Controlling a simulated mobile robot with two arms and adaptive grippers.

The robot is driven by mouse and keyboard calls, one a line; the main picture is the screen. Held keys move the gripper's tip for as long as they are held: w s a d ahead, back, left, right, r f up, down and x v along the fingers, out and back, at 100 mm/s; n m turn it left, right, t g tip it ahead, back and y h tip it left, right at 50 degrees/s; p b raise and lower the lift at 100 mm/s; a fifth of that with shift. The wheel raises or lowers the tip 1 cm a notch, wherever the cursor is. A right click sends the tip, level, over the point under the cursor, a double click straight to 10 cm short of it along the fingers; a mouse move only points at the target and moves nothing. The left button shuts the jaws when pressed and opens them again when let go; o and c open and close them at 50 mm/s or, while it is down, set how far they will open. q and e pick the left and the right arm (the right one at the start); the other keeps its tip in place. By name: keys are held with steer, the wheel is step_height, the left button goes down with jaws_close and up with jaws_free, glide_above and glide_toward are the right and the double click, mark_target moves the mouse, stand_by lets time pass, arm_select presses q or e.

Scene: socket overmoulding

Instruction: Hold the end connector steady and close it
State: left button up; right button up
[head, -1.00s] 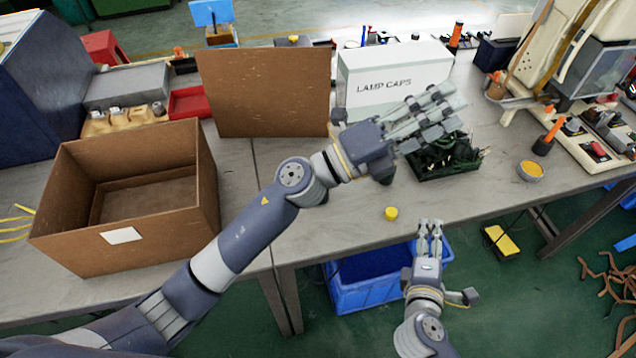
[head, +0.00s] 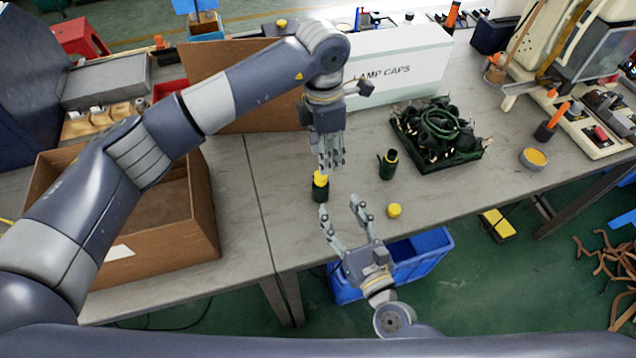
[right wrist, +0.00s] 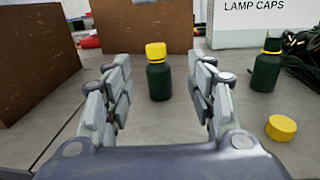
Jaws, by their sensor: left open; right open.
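A dark green end connector (head: 320,190) stands upright on the table with a yellow cap (right wrist: 156,51) on its top. A second dark green connector (head: 387,166) stands to its right without a yellow cap. A loose yellow cap (head: 394,210) lies near the table's front edge. My left gripper (head: 331,166) is open, fingers pointing down, just above the capped connector in the head view. No left fingers show around that connector in the right wrist view. My right gripper (head: 341,208) is open in front of the capped connector, which appears between its spread fingers, apart from them.
A dark tray (head: 440,162) of green cables and parts stands to the right. A white lamp caps box (head: 400,72) is behind, and an open brown carton (head: 205,200) at left. A small yellow-filled pot (head: 534,158) is at right. A blue crate (head: 420,262) sits below the table.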

mark_target(323, 184)
arm_select(q)
steer(key=shift+w+a+r+y, duration=0.2)
steer(key=shift+w+a+y, duration=0.1)
steer(key=shift+a, duration=0.25)
arm_select(e)
steer(key=shift+s+a+f+n, duration=0.1)
steer(key=shift+a+n, duration=0.1)
steer(key=shift+n, duration=0.1)
arm_select(q)
steer(key=shift+s, duration=0.1)
arm_select(e)
steer(key=shift+w+a, duration=0.15)
steer(key=shift+w, duration=0.3)
steer(key=x, duration=1)
steer(key=shift+s, duration=0.1)
steer(key=c, duration=1.2)
jaws_close()
arm_select(q)
steer(key=shift+o, duration=0.5)
arm_select(e)
steer(key=shift+s+f, duration=0.1)
